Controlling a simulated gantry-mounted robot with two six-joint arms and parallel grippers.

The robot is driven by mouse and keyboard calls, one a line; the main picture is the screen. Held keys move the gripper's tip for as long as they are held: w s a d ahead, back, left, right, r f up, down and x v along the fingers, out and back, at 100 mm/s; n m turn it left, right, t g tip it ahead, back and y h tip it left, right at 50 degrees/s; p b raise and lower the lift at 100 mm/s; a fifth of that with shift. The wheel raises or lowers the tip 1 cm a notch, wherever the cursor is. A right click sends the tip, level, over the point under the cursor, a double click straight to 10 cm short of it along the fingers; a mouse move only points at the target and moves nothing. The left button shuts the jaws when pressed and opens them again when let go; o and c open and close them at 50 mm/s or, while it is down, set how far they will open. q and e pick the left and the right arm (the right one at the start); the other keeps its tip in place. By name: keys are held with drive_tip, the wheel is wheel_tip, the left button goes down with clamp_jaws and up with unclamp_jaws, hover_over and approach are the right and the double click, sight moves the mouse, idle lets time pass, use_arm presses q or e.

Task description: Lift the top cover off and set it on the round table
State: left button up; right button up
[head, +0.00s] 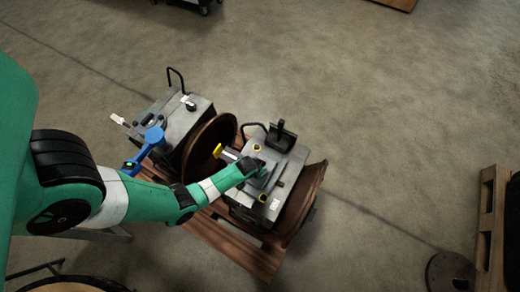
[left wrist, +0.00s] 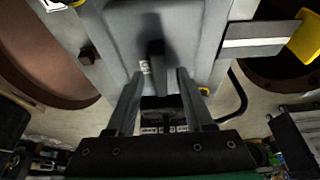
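The engine with its grey top (head: 283,172) stands on a wooden pallet, and the arm hides part of it. The top cover is probably the smooth grey raised panel (left wrist: 180,18) in the left wrist view, with an upright black handle (left wrist: 156,55) on it. My left gripper (head: 260,168) is over the engine top. In the left wrist view its fingers (left wrist: 160,75) are apart, one on each side of the handle, with gaps visible. The round table (head: 68,286) shows only partly at the bottom left edge. My right gripper is in neither view.
A second grey engine unit (head: 183,125) stands behind on the reddish pallet (head: 225,240). Large brown discs (head: 303,205) flank the units. A yellow-ended lever (head: 217,151) sticks out near my gripper. A wooden pallet (head: 485,240) stands at the right. Floor in front is clear.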

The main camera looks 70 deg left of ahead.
use_arm(q)
clamp_jaws()
idle(1.2)
